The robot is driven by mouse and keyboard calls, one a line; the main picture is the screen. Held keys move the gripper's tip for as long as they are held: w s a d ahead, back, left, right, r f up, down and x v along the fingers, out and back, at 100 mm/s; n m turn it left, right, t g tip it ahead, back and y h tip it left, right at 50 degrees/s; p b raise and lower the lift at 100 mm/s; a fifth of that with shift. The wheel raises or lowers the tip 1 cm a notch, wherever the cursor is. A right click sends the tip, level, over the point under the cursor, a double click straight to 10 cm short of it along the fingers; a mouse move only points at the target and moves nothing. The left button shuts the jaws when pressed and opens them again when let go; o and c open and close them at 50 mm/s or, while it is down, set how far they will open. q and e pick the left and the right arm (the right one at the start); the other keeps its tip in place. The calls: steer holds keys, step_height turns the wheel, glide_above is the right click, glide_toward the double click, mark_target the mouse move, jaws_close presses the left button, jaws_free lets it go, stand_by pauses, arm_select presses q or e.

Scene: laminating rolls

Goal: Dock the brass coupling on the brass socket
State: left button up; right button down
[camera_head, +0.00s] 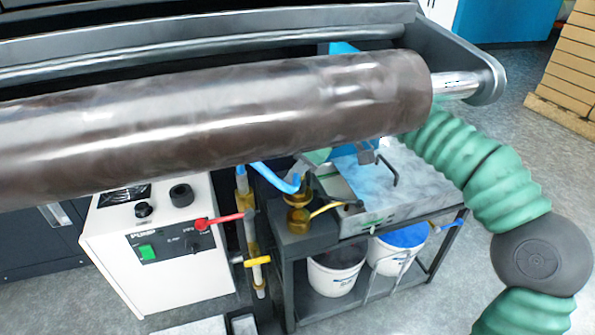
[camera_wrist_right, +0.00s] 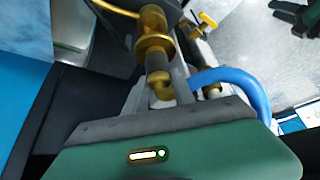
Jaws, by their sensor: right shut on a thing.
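The brass socket (camera_head: 298,219) stands upright on the dark corner block of the cart; it also shows at the top of the right wrist view (camera_wrist_right: 154,20). The brass coupling, with a dark collar and a brass elbow (camera_wrist_right: 161,86), is in line with the socket and very close to it. I cannot tell whether they touch or are seated. My right gripper (camera_head: 318,157) is shut on the coupling, just above the socket, and partly hidden behind the big roller. A blue hose (camera_head: 272,178) curves beside the coupling. My left gripper is not in view.
The big dark roller (camera_head: 200,110) crosses above the work area. A white pump box (camera_head: 160,250) stands left of the cart (camera_head: 375,222). A pipe with red and yellow handles (camera_head: 257,261) stands between them. Buckets (camera_head: 335,273) sit on the lower shelf.

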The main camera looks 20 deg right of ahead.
mark_target(298, 187)
step_height(298, 187, down, 4)
steer(key=b, duration=0.4)
steer(key=shift+r+p, duration=0.25)
steer(key=shift+p, duration=0.05)
steer(key=shift+f, duration=0.55)
steer(key=c, duration=1.1)
jaws_free()
steer(key=shift+o, duration=0.2)
